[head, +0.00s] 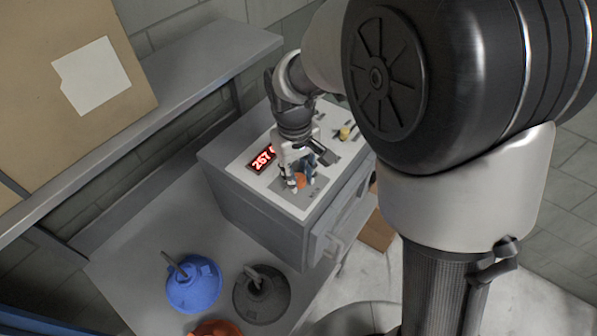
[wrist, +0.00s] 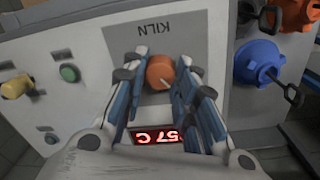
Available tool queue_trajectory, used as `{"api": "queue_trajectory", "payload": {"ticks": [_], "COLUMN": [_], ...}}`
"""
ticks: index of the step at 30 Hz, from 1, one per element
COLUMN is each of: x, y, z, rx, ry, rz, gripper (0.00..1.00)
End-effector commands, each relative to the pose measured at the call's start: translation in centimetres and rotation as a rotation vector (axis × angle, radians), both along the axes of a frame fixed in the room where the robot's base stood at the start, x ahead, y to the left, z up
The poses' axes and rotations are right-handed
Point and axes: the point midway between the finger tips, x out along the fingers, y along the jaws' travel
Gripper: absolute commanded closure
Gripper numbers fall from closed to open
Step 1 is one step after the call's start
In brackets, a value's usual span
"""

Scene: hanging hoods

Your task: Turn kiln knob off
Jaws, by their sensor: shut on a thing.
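The kiln (head: 255,215) is a grey box whose light top panel carries a red-digit display (head: 262,159). The fingers hide parts of the knob's sides. The knob also shows under the gripper in the head view (head: 300,180).
A yellow knob (wrist: 16,87) and a green button (wrist: 69,73) are also on the panel. A blue hood (head: 194,285), a dark grey hood (head: 262,296) and an orange hood (head: 216,328) are beside the kiln. A grey shelf (head: 205,70) is at the upper left.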

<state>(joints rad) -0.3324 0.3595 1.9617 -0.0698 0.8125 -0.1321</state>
Motion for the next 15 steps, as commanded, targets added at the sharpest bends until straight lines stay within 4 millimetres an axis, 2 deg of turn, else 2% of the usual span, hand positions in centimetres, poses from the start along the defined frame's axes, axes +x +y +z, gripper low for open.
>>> {"api": "queue_trajectory", "payload": {"ticks": [6,15], "x": [-0.02,-0.01], "y": [0.01,0.01], "z": [0.08,0.08], "rx": [0.001,0.0], "ry": [-0.001,-0.003], "rz": [0.188,0.381], "gripper": [0.97,0.97]}}
